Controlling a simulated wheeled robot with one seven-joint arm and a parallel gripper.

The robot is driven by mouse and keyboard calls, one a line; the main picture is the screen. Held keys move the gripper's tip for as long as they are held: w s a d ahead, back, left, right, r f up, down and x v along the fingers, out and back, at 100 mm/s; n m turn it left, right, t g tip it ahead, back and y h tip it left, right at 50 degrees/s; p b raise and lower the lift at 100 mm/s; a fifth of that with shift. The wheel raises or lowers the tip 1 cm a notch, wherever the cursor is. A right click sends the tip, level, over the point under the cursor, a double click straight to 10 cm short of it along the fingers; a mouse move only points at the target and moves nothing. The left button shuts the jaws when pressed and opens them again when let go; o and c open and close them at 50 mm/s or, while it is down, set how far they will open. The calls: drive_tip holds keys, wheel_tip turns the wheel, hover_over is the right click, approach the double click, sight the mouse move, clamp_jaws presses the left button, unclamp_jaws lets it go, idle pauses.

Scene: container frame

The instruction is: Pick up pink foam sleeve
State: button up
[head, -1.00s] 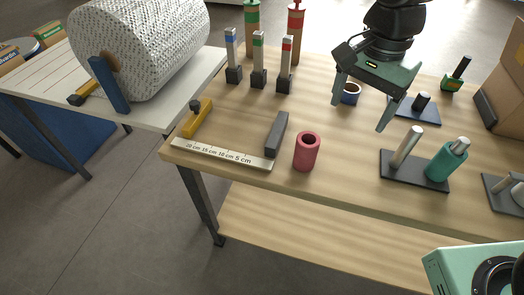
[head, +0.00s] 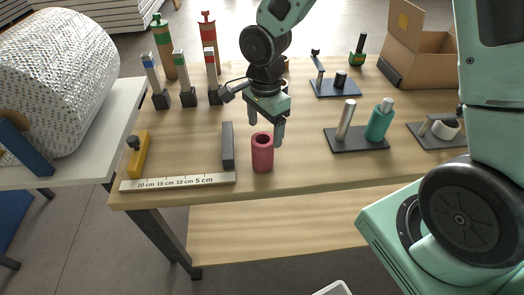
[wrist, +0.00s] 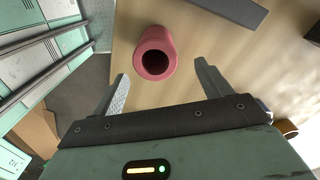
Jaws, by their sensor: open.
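The pink foam sleeve (head: 262,153) stands upright near the front edge of the wooden table (head: 300,175), its open top facing up. It also shows in the wrist view (wrist: 155,55), ahead of the fingertips and between their lines. My gripper (head: 265,130) is open and empty. In the head view its fingers hang just behind and above the sleeve, one finger seen to the right of the sleeve's top. In the wrist view the fingers (wrist: 160,82) are apart, with the sleeve's far part beyond them. I cannot tell whether a finger touches it.
A dark grey block (head: 228,147) lies close to the sleeve's left. A ruler strip (head: 178,182) runs along the front edge. A teal sleeve (head: 380,122) stands on a peg base (head: 357,141) to the right. A yellow tool (head: 139,155) lies at left.

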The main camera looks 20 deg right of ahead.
sight(264, 149)
drive_tip(key=shift+f, duration=0.95)
drive_tip(key=shift+s+a+f+p, duration=0.1)
drive_tip(key=shift+s+f+p, duration=0.1)
drive_tip(key=shift+f, duration=1.2)
drive_tip(key=shift+s+a+f+p, duration=0.1)
drive_tip(key=shift+f+p, duration=0.05)
drive_tip(key=shift+f, duration=1.2)
drive_tip(key=c, duration=1)
